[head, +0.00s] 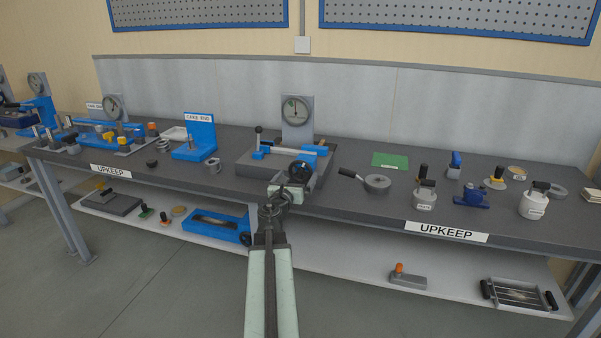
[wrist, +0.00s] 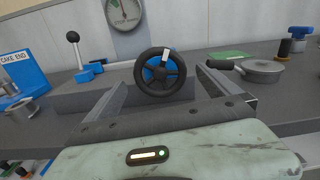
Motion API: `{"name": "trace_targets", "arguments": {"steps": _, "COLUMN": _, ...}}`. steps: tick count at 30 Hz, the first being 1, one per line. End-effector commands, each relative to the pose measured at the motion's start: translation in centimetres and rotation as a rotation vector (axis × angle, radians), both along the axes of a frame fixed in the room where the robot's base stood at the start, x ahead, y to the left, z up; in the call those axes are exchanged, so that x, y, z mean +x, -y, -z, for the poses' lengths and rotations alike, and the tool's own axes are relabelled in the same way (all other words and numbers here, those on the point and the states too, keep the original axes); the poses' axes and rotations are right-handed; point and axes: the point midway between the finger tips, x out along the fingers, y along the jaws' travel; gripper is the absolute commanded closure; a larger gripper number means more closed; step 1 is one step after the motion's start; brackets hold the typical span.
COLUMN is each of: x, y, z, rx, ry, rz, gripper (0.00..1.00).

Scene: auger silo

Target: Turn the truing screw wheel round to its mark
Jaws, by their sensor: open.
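The truing screw wheel (wrist: 148,83) is a black spoked handwheel facing me in the wrist view, with blue showing between its spokes. A white tab (wrist: 166,54) shows at its top, slightly right of centre. In the head view the wheel (head: 300,172) is partly hidden behind my gripper (head: 285,190). The wheel belongs to a grey block fixture (head: 262,168) with blue blocks and a bar. A round dial gauge (head: 295,109) stands behind it. My gripper (wrist: 161,84) is open and empty, its fingers left and right of the wheel, apparently not touching it.
A black ball-topped lever (wrist: 74,52) rises left of the wheel. A grey round pan with a black handle (head: 377,184) lies close on the right. A blue CAKE END stand (head: 199,140) is on the left. Several handled tools crowd the bench's right side.

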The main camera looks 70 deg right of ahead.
Motion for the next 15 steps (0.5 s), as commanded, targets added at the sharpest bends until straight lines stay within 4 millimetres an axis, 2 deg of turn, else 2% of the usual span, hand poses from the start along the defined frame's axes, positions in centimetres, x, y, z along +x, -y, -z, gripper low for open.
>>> {"name": "trace_targets", "arguments": {"steps": 1, "x": 0.2, "y": 1.4, "z": 0.0, "rx": 0.0, "ry": 0.0, "rz": 0.001, "gripper": 0.0}}
{"name": "trace_targets", "arguments": {"steps": 6, "x": 0.3, "y": 4.3, "z": 0.0, "rx": 0.0, "ry": 0.001, "rz": 0.001, "gripper": 0.0}}
{"name": "trace_targets", "arguments": {"steps": 9, "x": 0.3, "y": 4.9, "z": 0.0, "rx": 0.0, "ry": 0.001, "rz": 0.0, "gripper": 0.0}}
{"name": "trace_targets", "arguments": {"steps": 15, "x": 0.3, "y": 4.8, "z": 0.0, "rx": 0.0, "ry": 0.001, "rz": 0.0, "gripper": 0.0}}
